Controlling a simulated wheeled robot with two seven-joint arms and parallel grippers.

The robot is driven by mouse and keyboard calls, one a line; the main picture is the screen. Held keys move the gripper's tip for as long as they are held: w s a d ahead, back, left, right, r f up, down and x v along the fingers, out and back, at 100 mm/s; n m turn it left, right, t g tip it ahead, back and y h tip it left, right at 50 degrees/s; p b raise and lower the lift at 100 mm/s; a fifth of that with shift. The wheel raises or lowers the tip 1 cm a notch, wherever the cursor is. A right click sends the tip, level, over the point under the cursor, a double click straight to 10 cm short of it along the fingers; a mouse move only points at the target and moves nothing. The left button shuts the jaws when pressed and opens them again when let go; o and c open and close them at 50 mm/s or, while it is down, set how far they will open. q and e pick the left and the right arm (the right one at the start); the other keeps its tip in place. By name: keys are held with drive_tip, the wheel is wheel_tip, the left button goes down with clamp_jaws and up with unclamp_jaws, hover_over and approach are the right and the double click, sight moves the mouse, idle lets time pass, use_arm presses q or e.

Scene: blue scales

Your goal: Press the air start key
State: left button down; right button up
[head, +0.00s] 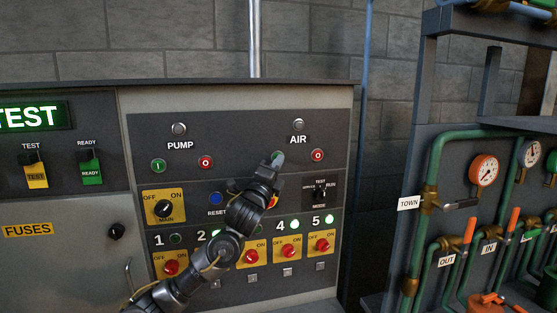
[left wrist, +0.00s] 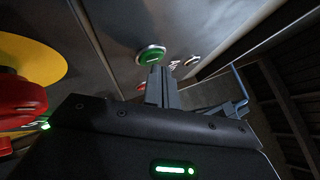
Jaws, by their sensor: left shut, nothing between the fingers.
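The air start key (head: 279,155) is a green round button below the AIR label, left of the red air key (head: 317,155). My left gripper (head: 275,163) is shut and empty, its tips right at the air start key and covering part of it. In the left wrist view a green button (left wrist: 150,55) with a silver rim lies just beyond the tips of the shut fingers (left wrist: 160,78). I cannot tell whether the tips touch it. My right gripper is not in view.
The pump's green key (head: 158,166) and red key (head: 205,162) are to the left. A blue reset button (head: 216,198), a mode switch (head: 320,191) and several red rotary switches are lower on the panel. My left arm covers part of these. Pipes and gauges (head: 484,170) stand at the right.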

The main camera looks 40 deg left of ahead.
use_arm(q)
drive_tip(key=shift+w+a, duration=0.25)
drive_tip(key=shift+a, duration=0.1)
idle(0.7)
idle(0.4)
drive_tip(key=shift+s+d, duration=0.45)
drive_tip(key=shift+d, duration=0.2)
drive_tip(key=s+d+b, duration=0.1)
drive_tip(key=d, duration=0.1)
drive_tip(key=s+d+b, duration=0.1)
drive_tip(key=s+d, duration=0.1)
drive_tip(key=shift+d, duration=0.1)
idle(1.0)
